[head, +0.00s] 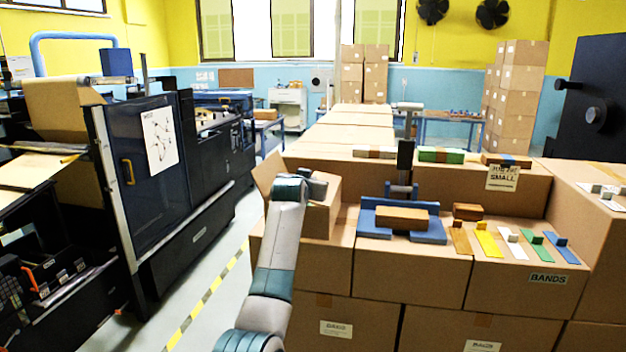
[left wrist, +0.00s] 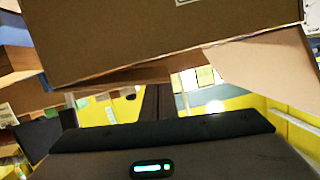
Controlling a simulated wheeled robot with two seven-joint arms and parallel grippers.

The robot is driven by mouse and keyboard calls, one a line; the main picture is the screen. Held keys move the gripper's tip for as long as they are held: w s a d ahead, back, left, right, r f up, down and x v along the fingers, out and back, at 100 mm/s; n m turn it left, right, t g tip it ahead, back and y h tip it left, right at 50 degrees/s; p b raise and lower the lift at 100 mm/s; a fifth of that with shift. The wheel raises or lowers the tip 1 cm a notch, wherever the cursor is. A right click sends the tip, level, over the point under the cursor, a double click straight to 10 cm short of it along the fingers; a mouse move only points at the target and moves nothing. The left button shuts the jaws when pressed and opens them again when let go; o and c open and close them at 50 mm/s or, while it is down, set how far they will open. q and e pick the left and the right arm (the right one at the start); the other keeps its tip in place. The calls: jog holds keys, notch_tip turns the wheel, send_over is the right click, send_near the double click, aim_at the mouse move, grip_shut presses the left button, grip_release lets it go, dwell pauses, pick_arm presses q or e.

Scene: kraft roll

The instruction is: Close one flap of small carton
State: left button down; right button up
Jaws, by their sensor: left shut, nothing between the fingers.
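The small carton (head: 322,213) is a brown box at the left end of the carton-built bench, partly behind my left arm. One flap (head: 264,174) stands out, tilted, on its left side. In the left wrist view the carton (left wrist: 160,38) fills the top, with a brown flap (left wrist: 272,68) slanting down at right. My left gripper (left wrist: 157,101) is shut and empty, its dark fingers pointing toward the carton's lower edge in that view. Whether they touch it, I cannot tell. In the head view my left wrist is beside the carton, and its fingertips are not clear. My right gripper is not in view.
A blue fixture (head: 430,229) with a brown block (head: 402,218) stands right of the carton. Several coloured band pieces (head: 487,243) lie further right. A large dark machine (head: 150,180) stands at left, across a floor aisle (head: 215,290).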

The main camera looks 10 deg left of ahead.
pick_arm(q)
jog(key=shift+w+a+f+n+h, duration=0.15)
jog(key=shift+f+n+h, duration=0.15)
jog(key=shift+f+n, duration=0.15)
jog(key=shift+f, duration=0.1)
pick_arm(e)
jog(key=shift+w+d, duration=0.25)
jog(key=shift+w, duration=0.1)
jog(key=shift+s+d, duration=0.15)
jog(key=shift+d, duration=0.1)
